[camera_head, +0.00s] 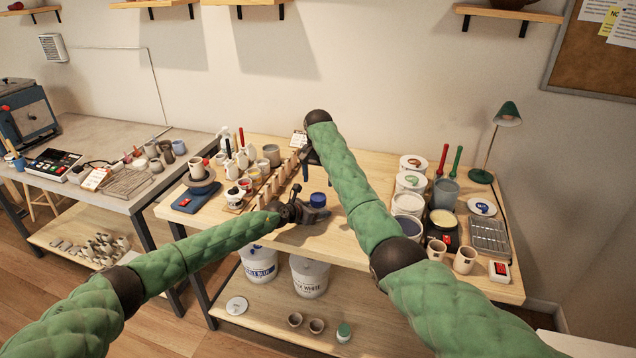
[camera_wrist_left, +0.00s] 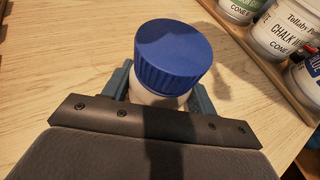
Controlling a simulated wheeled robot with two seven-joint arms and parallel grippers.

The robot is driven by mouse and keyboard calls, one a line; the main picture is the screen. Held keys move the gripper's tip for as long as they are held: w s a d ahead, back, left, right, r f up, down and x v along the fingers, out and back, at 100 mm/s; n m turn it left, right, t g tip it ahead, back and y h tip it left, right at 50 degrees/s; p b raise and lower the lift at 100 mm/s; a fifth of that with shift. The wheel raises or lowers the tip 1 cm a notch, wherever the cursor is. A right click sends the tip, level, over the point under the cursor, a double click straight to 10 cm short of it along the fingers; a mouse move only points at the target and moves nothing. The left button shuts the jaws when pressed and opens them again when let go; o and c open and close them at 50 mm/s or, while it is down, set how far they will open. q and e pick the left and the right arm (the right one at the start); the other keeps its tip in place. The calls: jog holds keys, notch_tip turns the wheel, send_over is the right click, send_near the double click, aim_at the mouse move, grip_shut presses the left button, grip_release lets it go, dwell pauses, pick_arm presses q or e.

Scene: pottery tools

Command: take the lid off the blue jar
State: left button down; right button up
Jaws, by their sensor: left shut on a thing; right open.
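The jar has a ribbed blue lid (camera_wrist_left: 173,52) seated on a pale white body (camera_wrist_left: 150,97). In the left wrist view it stands between the two fingers of my left gripper (camera_wrist_left: 162,95), which is shut on the body below the lid. In the head view the blue lid (camera_head: 318,199) shows at the tip of my left gripper (camera_head: 308,213), near the table's front middle. The gripper hides most of the body. My right gripper (camera_head: 307,157) is open over the back of the table, partly hidden by its own arm, apart from the jar.
White tubs (camera_head: 411,182) and a grey bucket (camera_head: 446,192) stand right of my right arm. A wooden rack (camera_head: 272,185) with tools and cups is left of the jar. A green lamp (camera_head: 507,115) stands at the back right. Bare wood surrounds the jar.

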aim_at(318, 196)
jog(key=shift+f, duration=3.9)
jog(key=c, duration=1)
jog(key=shift+n, duration=1.6)
jog(key=o, duration=1.1)
jog(key=shift+r, duration=0.1)
